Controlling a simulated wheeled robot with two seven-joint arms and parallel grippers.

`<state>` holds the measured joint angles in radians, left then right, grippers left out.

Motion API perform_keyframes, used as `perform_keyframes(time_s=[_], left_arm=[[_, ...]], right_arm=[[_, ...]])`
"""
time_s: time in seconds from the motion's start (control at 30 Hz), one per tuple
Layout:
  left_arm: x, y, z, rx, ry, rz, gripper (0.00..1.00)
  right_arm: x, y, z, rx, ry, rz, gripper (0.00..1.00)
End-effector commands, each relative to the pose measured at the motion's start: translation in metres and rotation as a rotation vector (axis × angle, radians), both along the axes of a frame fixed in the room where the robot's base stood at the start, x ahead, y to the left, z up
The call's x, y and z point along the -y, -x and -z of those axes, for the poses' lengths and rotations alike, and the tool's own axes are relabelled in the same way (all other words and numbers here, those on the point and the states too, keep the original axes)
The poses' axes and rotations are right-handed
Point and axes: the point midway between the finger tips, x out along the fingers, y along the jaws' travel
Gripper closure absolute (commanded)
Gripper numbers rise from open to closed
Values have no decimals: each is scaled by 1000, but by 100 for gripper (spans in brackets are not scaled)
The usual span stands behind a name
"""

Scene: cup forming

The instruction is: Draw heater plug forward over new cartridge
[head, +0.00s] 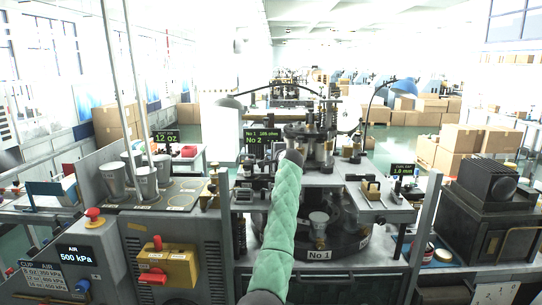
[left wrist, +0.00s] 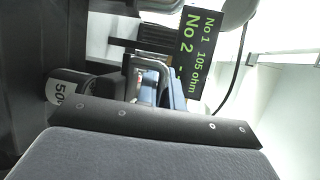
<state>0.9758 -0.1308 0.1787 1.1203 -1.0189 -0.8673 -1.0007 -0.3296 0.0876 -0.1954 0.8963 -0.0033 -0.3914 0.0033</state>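My left arm, in a green quilted sleeve, reaches up the middle of the head view to the machine. The dark wrist end and left gripper (head: 290,157) are at the machine's upper deck, just right of the meter display (head: 257,137); the fingers cannot be made out. The display reads "No 1 105 ohm" and "No 2 -", and shows sideways in the left wrist view (left wrist: 197,50). That view also shows a bent metal handle (left wrist: 152,68), a blue part (left wrist: 177,92) and a black cylinder with a white "50" label (left wrist: 68,87). I cannot pick out the heater plug or cartridge for certain. My right gripper is not seen.
Metal cups (head: 113,180) stand on the left cabinet, near a red button (head: 94,214) and a yellow box (head: 160,266). A round turret marked "No 1" (head: 319,255) sits below the deck.

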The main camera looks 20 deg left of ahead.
Motion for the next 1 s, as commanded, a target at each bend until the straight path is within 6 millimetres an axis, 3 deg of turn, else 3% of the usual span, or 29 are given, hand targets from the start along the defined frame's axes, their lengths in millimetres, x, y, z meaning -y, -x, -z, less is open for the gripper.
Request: perform_keyframes(time_s=[0.63, 0.67, 0.7, 1.0], left_arm=[[2, 7, 2, -2, 0, 0, 100], [2, 7, 2, -2, 0, 0, 88], [2, 7, 1, -2, 0, 0, 82], [3, 8, 1, -1, 1, 0, 82]], right_arm=[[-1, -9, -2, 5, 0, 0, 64], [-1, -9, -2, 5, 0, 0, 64], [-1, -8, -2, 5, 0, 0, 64], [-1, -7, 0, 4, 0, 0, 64]])
